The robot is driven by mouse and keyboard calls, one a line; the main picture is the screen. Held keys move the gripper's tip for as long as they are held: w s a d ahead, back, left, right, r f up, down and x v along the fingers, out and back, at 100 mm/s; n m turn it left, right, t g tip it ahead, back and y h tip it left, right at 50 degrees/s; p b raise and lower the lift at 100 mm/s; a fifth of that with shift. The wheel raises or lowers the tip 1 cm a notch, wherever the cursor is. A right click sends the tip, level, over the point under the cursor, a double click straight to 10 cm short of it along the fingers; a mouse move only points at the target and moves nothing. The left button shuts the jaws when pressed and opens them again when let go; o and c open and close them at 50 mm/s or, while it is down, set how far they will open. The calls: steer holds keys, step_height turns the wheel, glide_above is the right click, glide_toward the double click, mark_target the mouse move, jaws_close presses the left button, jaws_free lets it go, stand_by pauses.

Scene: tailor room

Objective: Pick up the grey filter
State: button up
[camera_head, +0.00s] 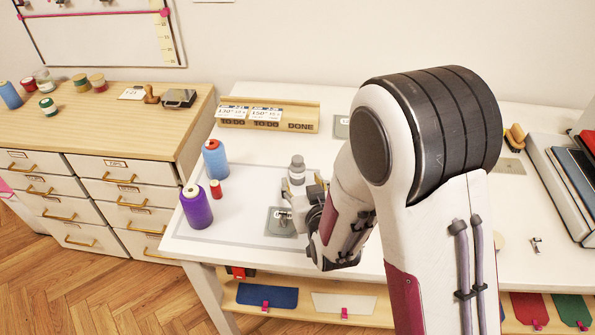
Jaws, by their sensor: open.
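A small grey and white cylinder (297,172) stands upright on the white table; it is the likeliest match for the grey filter, but I cannot be sure. My gripper (290,205) is low over the table, just in front of the cylinder, and is open. My arm and wrist hide part of the gripper, and I cannot tell whether the fingers touch anything. A grey-green square pad (276,229) lies under and left of the gripper, with a small light item on it that is too small to make out.
A purple spool (196,208), a blue spool (215,160) and a small red spool (216,189) stand left of the gripper. A wooden holder with cards (290,117) stands behind. Books and boxes (570,190) lie at the right. My arm hides the table's middle.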

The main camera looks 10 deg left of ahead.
mark_target(299, 174)
stand_by(0.3)
steer(key=shift+x, duration=1.3)
steer(key=shift+x, duration=2.6)
steer(key=shift+d, duration=0.1)
steer(key=c, duration=1.2)
